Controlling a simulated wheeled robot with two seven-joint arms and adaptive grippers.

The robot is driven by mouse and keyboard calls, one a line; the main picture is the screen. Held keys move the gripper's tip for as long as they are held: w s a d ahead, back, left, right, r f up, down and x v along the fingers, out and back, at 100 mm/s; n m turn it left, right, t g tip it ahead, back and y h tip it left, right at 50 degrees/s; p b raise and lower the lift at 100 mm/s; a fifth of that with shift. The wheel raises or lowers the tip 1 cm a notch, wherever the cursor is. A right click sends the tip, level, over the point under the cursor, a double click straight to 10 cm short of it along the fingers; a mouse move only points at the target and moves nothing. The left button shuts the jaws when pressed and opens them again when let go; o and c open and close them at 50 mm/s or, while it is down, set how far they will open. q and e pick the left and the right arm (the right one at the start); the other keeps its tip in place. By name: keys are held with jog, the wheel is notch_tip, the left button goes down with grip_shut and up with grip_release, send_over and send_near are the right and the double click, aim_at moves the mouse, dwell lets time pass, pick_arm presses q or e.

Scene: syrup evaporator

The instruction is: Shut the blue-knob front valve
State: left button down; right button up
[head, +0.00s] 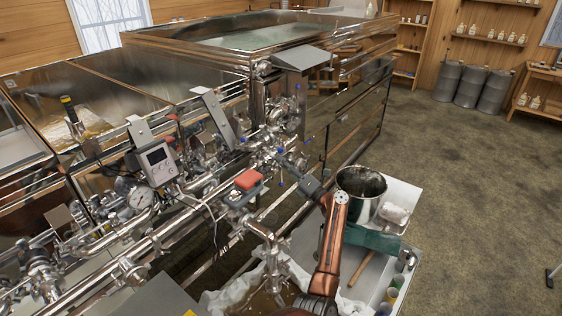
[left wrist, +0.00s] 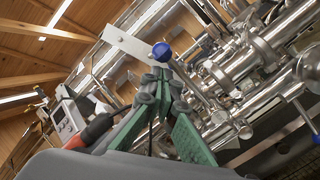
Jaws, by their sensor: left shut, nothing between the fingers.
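Whether the tips touch the knob or lever I cannot tell. In the head view, my left gripper (head: 281,158) reaches into the front pipework. Small blue knobs show around it, one just below (head: 281,182); which one matches the wrist view is unclear. My right gripper is not seen.
A red-topped box (head: 247,180) and a grey display unit (head: 155,162) are mounted left of the gripper. Steel pipes crowd the evaporator front. A cart (head: 403,190) with a metal bucket (head: 361,192) stands to the right. Open floor (head: 450,190) lies farther right.

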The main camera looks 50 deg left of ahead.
pick_arm(q)
jog(key=s+d+f+b, duration=0.2)
jog(key=d+f, duration=0.3)
jog(key=d, duration=0.5)
jog(key=shift+f, duration=0.2)
